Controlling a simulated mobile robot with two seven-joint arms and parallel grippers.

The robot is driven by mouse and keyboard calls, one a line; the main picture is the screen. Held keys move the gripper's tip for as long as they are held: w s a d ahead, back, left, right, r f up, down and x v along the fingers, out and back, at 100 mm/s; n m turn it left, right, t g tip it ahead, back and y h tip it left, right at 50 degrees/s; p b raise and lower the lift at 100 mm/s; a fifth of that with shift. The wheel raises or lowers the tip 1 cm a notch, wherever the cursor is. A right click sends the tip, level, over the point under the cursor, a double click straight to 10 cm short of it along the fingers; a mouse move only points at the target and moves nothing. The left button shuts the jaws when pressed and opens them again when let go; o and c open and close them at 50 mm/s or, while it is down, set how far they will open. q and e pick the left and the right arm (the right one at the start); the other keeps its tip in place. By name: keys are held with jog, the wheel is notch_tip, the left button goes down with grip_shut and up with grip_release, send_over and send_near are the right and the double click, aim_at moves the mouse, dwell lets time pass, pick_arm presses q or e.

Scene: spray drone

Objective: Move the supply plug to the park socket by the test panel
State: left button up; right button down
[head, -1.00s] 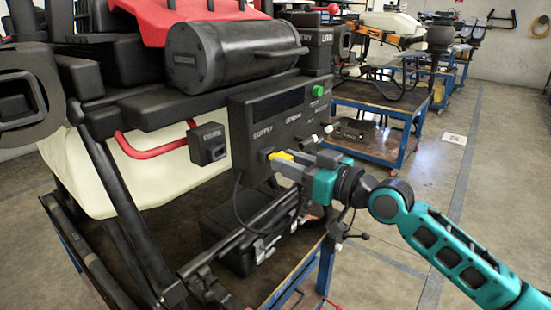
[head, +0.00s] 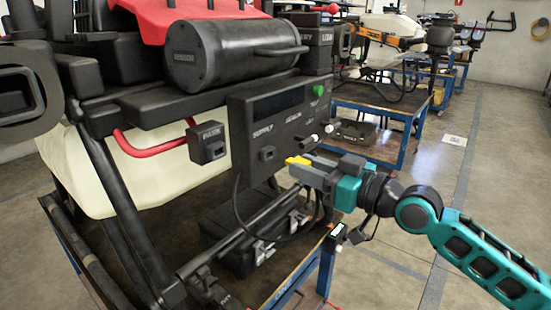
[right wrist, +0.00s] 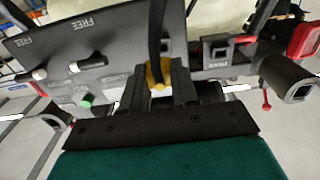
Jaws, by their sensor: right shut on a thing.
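The yellow supply plug (head: 297,160) is between the fingers of my right gripper (head: 303,168), which is shut on it. It stands clear of the test panel (head: 254,109), to the right of the SUPPLY socket (head: 267,153), whose opening shows empty. In the right wrist view the plug (right wrist: 157,75) sits between the fingertips (right wrist: 160,84), with its black cable (right wrist: 157,30) running up past it. The park socket (head: 208,143) is a black box left of the panel, with its opening showing; it also appears in the right wrist view (right wrist: 217,49). My left gripper is out of view.
A red hose (head: 145,150) runs just left of the park socket. A black cylinder (head: 230,52) lies above the panel. The plug's cable (head: 236,205) hangs in a loop below the panel, near a black case (head: 238,262). Floor to the right is open.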

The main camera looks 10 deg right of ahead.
jog(key=shift+s+d, duration=0.15)
jog(key=shift+s, duration=0.1)
